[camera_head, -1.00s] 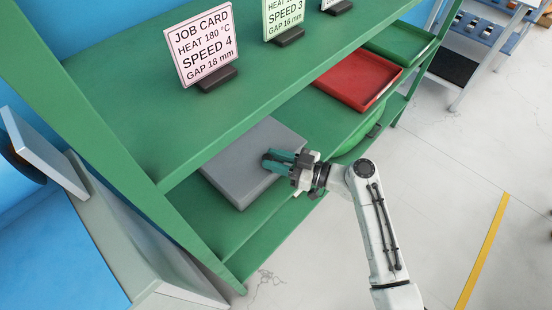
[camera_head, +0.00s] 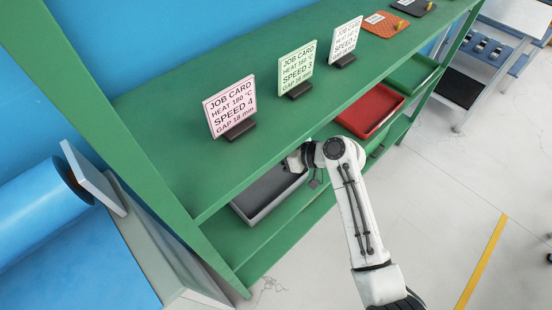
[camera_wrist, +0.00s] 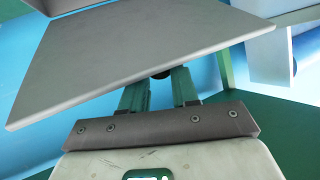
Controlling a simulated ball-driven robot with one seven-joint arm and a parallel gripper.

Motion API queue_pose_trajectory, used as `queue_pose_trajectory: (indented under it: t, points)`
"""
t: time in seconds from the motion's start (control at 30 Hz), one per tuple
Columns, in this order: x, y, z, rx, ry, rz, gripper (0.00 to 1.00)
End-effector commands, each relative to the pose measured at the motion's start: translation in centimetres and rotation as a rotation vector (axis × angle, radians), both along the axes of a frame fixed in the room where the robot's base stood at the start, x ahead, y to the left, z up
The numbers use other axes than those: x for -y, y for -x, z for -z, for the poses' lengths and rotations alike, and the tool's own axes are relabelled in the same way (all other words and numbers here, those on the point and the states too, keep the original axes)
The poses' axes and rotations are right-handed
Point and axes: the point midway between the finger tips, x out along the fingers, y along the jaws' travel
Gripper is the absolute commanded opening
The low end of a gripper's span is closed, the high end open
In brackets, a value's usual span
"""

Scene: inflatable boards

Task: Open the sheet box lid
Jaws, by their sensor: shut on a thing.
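The grey sheet box (camera_head: 262,212) sits on the lower green shelf in the head view. Its near part shows a pale rim around a dark, open inside; the upper shelf hides its far part. In the wrist view the flat grey lid (camera_wrist: 140,48) spans the picture, tilted, in front of my gripper. My gripper (camera_wrist: 160,77) is shut on the lid at a small dark knob (camera_wrist: 160,75), partly hidden between its green fingers. In the head view the fingers and lid are hidden by my wrist and the upper shelf. Whether the lid still touches the box cannot be seen.
The upper shelf (camera_head: 180,165) overhangs the box closely and carries pink (camera_head: 231,105), green (camera_head: 297,68) and white (camera_head: 345,42) job cards. A red tray (camera_head: 370,108) and a green tray (camera_head: 412,73) stand to the right. The floor in front is clear.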

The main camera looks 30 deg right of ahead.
Motion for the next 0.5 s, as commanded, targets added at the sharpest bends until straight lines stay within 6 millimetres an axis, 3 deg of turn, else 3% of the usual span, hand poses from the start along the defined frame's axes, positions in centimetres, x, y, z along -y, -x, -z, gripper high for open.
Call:
queue_pose_trajectory:
  t: [0.13,0.5]
  points:
    - [-0.27,-0.98,-1.11,0.008,-0.002,0.002,0.00]
    - [-0.42,-1.47,-1.62,0.009,-0.003,0.002,0.00]
